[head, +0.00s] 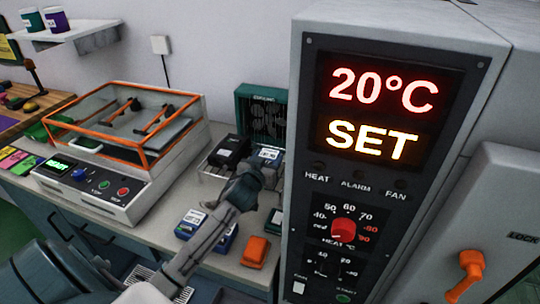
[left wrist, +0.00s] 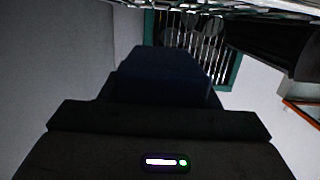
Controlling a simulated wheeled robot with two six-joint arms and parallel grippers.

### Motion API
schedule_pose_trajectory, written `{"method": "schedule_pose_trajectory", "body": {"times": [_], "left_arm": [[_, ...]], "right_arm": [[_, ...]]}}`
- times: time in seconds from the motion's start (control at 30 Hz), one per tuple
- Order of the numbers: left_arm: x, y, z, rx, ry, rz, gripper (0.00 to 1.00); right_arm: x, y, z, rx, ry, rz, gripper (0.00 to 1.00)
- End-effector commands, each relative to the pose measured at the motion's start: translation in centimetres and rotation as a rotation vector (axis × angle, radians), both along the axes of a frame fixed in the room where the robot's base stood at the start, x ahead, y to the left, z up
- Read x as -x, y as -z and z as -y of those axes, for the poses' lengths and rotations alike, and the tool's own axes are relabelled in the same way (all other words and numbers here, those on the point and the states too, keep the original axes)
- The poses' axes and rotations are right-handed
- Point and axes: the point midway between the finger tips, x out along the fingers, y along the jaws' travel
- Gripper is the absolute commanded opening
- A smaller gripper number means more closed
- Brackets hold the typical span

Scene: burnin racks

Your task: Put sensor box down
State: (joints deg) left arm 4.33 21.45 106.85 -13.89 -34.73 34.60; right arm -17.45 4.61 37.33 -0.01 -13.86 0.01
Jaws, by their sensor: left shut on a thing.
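The sensor box (head: 267,157), dark bluish with a pale label on top, is at the tip of my left gripper (head: 257,174), which is shut on it. It is over or on the wire rack (head: 211,171), just right of a black box (head: 229,152). Whether it touches the rack cannot be told. In the left wrist view the held box is a dark blue shape (left wrist: 165,72) in the middle, poorly lit. My gripper hides its near side in the head view. My right gripper is not in view.
A teal fan unit (head: 262,112) stands behind the rack. Blue boxes (head: 191,223) and an orange block (head: 255,250) sit on the bench in front. The orange-framed shaker (head: 130,150) is at left. The tall grey oven (head: 300,190) closes off the right.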

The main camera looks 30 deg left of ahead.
Motion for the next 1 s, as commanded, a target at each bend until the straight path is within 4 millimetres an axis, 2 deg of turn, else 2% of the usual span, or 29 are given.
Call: {"method": "schedule_pose_trajectory", "body": {"times": [0.1, 0.3, 0.37, 0.63, 1.0], "left_arm": [[-2.6, -0.1, -1.2, 0.001, -0.001, 0.0, 0.29], [-4.7, 0.4, -2.1, 0.001, 0.001, 0.001, 0.29], [-4.9, 0.6, -2.2, 0.0, 0.0, -0.001, 0.29], [-4.9, 3.7, -2.2, 0.001, 0.001, -0.001, 0.29], [-4.9, 4.4, -2.2, 0.0, 0.001, 0.001, 0.29]], "right_arm": [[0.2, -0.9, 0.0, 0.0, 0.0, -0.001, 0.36], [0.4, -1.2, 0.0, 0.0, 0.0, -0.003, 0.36], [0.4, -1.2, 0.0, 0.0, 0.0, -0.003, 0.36], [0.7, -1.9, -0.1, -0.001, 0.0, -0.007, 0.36], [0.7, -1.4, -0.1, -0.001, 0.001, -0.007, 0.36]]}}
